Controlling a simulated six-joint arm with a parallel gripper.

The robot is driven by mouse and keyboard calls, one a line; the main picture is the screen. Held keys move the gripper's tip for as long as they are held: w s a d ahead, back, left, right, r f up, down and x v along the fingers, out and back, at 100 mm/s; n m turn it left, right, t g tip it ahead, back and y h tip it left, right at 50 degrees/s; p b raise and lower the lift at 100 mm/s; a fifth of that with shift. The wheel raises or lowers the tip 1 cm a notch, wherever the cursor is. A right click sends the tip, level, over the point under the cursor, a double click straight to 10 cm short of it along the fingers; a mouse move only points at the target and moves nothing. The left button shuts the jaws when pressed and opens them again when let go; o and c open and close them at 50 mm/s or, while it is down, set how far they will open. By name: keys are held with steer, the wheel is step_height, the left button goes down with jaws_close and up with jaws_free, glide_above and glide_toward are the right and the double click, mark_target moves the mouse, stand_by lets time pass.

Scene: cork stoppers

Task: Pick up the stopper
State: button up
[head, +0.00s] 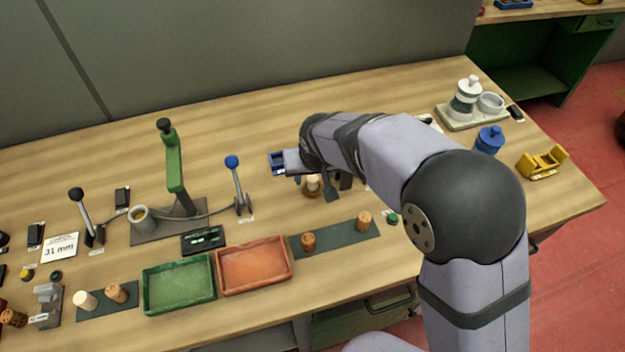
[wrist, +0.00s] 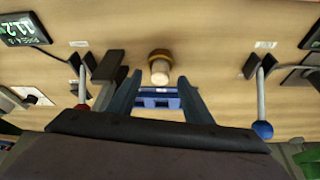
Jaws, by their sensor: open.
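A pale cork stopper (wrist: 160,72) sits upright in a round brown holder (wrist: 160,56) in the wrist view. It also shows in the head view (head: 313,183), partly covered by my arm. My gripper (wrist: 159,82) is open and empty. Its two fingers point toward the stopper, one to each side of it in the wrist view, and seem apart from it. How far the fingertips are from the stopper is hard to tell.
A small blue tray (head: 277,162) lies close by. A blue-knobbed lever (head: 236,180) stands left of my gripper. Other stoppers (head: 308,242) stand on a dark green mat (head: 337,237) in front. Green (head: 179,285) and orange (head: 254,266) trays lie front left.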

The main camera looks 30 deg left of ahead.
mark_target(313, 180)
steer(key=shift+w+a+f, duration=0.15)
steer(key=shift+w+f, duration=0.1)
steer(key=shift+f, duration=0.35)
jaws_close()
steer(key=shift+r, duration=0.1)
step_height(313, 180, up, 18)
steer(key=b, duration=0.1)
stand_by(0.5)
